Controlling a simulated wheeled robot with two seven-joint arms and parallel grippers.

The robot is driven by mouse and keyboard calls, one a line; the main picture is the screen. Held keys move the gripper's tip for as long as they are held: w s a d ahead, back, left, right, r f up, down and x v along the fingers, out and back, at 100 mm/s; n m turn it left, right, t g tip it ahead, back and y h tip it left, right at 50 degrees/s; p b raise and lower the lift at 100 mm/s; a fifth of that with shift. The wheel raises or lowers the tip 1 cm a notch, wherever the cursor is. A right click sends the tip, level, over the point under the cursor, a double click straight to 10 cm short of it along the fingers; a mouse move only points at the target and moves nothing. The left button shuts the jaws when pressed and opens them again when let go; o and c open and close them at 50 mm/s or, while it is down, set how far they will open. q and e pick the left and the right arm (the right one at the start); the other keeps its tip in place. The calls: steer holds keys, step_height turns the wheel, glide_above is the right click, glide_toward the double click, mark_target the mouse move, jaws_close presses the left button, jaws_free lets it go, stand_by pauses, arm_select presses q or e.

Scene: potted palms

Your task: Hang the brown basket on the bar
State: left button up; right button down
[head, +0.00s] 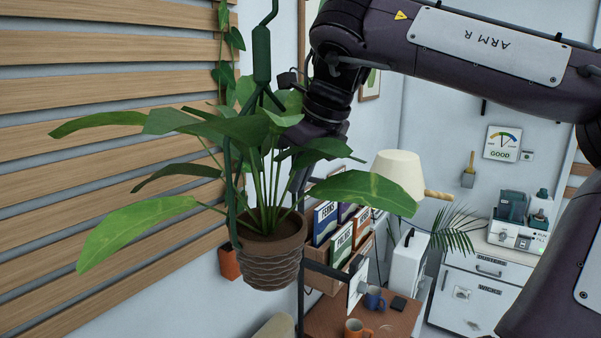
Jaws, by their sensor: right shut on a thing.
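The brown basket (270,262) is a ribbed pot holding a broad-leaved green plant (262,190). It hangs upright in the left middle of the head view. Its dark green hanger (262,55) rises to a thick grip and a curved hook, whose top is cut off by the upper edge. My right gripper (283,98) is shut on the hanger just below the grip, with leaves partly covering its fingers. I cannot make out the bar, or whether the hook touches anything above. My left gripper is out of view.
A slatted wooden wall (100,75) stands close on the left. Behind the basket are a book rack (340,235), a cream lamp (398,172) and a wooden table (385,322) with mugs. A white cabinet (475,295) stands at the right.

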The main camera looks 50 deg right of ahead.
stand_by(0.3)
steer(key=c, duration=1.5)
jaws_free()
steer(key=shift+f, duration=0.1)
steer(key=p+v, duration=0.1)
steer(key=v, duration=0.7)
steer(key=shift+p, duration=0.4)
steer(key=shift+f, duration=0.1)
